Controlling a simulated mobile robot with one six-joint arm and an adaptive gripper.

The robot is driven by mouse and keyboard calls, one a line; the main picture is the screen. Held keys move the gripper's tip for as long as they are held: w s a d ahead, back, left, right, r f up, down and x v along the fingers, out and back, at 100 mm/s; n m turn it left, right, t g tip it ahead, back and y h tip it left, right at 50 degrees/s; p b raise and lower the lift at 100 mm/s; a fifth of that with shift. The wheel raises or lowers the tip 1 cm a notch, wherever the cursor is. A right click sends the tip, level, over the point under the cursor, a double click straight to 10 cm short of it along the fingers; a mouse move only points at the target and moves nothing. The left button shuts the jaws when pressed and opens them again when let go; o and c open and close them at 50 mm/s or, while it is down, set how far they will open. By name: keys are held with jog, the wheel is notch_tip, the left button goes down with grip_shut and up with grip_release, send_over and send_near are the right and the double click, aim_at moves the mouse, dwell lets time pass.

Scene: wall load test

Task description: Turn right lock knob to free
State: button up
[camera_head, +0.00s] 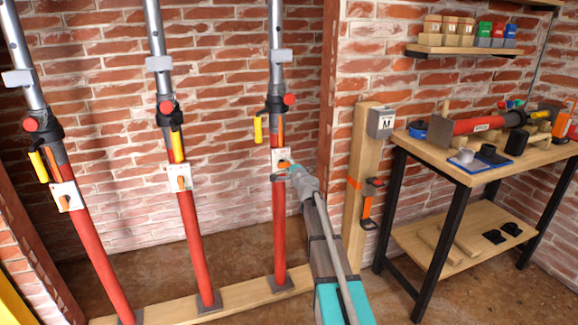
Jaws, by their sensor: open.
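Three props stand in a row, each with a red lower tube and a grey upper tube. The right prop (279,215) carries a white lock plate (276,156) with a small orange knob (284,165) on it. My gripper (285,172) is open at this plate, coming from the lower right, with its fingertips close around or beside the knob. I cannot tell whether they touch it. The gripper partly hides the plate and knob, so the knob's angle is unclear. The middle lock plate (179,178) and left lock plate (66,197) show similar orange knobs.
A yellow lever (258,130) and a red round knob (289,99) sit above the right plate. A wooden post (360,200) with a grey box (381,122) stands right of my arm. A workbench (470,168) with tools stands further right. The brick wall is behind.

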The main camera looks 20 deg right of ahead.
jog(key=shift+s, duration=0.15)
jog(key=s, duration=1.1)
jog(key=shift+s, duration=0.35)
jog(key=s+a+f+n+g+y, duration=0.2)
jog(key=s+a+f+n+g, duration=0.15)
jog(key=a, duration=0.25)
jog(key=s+a+f+n+g+y, duration=0.2)
jog(key=s+a+f+n, duration=0.1)
jog(key=a+n, duration=0.3)
jog(key=s+a+f+n+g+y, duration=0.2)
jog(key=s+a+f+n+g, duration=0.1)
jog(key=a, duration=0.4)
jog(key=s+a+f+n+g+h, duration=0.1)
jog(key=s+f+n+g+h, duration=0.3)
jog(key=s, duration=0.6)
jog(key=s+f+n+g+h, duration=0.2)
jog(key=s+f+g, duration=0.3)
jog(key=s, duration=0.5)
notch_tip(320, 180, up, 31)
jog(key=p, duration=3.1)
jog(key=shift+w, duration=0.15)
jog(key=shift+g, duration=0.25)
